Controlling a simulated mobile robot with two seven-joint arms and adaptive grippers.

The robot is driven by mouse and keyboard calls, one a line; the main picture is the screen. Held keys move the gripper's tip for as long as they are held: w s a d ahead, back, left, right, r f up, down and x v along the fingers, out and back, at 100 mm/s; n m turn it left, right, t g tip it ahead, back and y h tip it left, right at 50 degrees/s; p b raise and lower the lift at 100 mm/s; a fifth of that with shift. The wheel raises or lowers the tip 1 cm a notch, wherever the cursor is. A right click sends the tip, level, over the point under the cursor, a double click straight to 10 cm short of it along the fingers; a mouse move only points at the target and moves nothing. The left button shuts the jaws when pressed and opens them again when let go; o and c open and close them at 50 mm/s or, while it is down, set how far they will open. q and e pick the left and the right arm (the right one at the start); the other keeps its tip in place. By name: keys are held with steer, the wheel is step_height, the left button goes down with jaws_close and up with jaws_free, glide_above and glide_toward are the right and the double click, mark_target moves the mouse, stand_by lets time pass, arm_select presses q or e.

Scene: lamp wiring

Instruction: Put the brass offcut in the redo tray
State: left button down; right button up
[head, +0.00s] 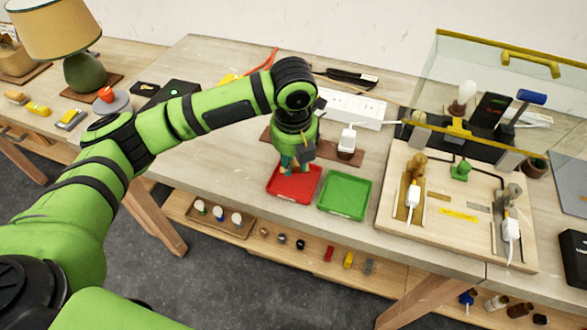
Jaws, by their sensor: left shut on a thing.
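My left gripper (291,165) points down over the red tray (299,196), near its back edge. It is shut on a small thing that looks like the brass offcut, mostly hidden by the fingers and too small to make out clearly. The red tray lies on the workbench and its visible floor looks empty. An empty green tray (345,196) lies just right of it. I can read no label telling which is the redo tray. My right gripper is not in view.
A wooden wiring board (440,245) with white plugs and small strips lies right of the trays. A white power strip (350,107) and a white adapter (346,140) stand behind. A clear screen (500,75) rises at back right. A lower shelf holds small parts.

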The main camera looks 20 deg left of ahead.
mark_target(294, 171)
arm_select(q)
steer(key=shift+f+p, duration=0.4)
steer(key=shift+f, duration=1.6)
steer(key=shift+f, duration=0.1)
steer(key=c, duration=1)
jaws_free()
steer(key=r, duration=0.4)
steer(key=s+r+b, duration=0.1)
steer(key=r, duration=0.7)
steer(key=shift+s+d+r+b, duration=0.1)
steer(key=shift+s+d+b, duration=0.1)
steer(key=shift+b, duration=0.15)
